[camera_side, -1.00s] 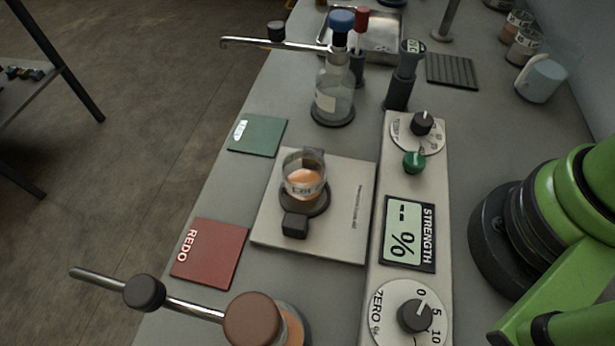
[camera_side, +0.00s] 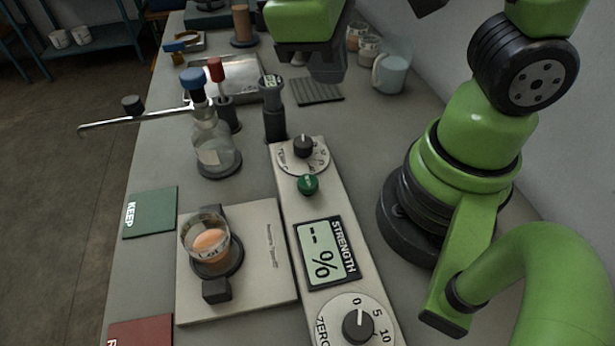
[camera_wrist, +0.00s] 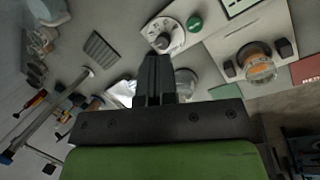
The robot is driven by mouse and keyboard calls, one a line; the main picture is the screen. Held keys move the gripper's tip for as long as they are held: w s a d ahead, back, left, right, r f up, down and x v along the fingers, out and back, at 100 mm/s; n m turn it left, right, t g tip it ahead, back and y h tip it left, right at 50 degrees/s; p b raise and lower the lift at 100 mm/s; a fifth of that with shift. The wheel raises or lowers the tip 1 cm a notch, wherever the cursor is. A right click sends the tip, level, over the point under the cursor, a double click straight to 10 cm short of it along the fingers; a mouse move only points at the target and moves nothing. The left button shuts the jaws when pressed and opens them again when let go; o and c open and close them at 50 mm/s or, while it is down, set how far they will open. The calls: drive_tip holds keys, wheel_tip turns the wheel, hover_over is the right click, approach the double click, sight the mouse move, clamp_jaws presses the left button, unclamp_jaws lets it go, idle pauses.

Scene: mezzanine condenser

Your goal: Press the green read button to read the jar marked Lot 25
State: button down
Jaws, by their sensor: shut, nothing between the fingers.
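The green read button (camera_side: 308,184) sits on the long pale console, between a dark selector knob and the display; it also shows in the wrist view (camera_wrist: 194,23). The display (camera_side: 325,252) reads "-- %" under STRENGTH. A glass jar (camera_side: 207,240) with orange contents stands in a dark round holder on the pale plate left of the console. Its label is too small to read fully; the jar also shows in the wrist view (camera_wrist: 260,70). My gripper (camera_wrist: 156,58) is shut and empty, apart from the button. Its fingertips are not visible in the side view.
A stoppered bottle (camera_side: 212,140) and a dark post (camera_side: 273,112) stand behind the plate. The selector knob (camera_side: 303,146) is close behind the button. A zero dial (camera_side: 358,325) lies at the console's front. A green KEEP card (camera_side: 150,212) lies left.

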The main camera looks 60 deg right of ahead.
sight(309, 184)
wheel_tip(309, 184, down, 6)
drive_tip(key=w+a+n+h, duration=0.1)
drive_tip(key=a+n+h, duration=0.1)
drive_tip(key=n+h, duration=0.2)
drive_tip(key=shift+n+h, duration=0.3)
drive_tip(key=shift+h, duration=0.6)
drive_tip(key=shift+f, duration=4.4)
drive_tip(key=shift+f, duration=0.1)
drive_tip(key=shift+f, duration=0.3)
drive_tip(key=shift+f, duration=0.65)
drive_tip(key=shift+r, duration=1.1)
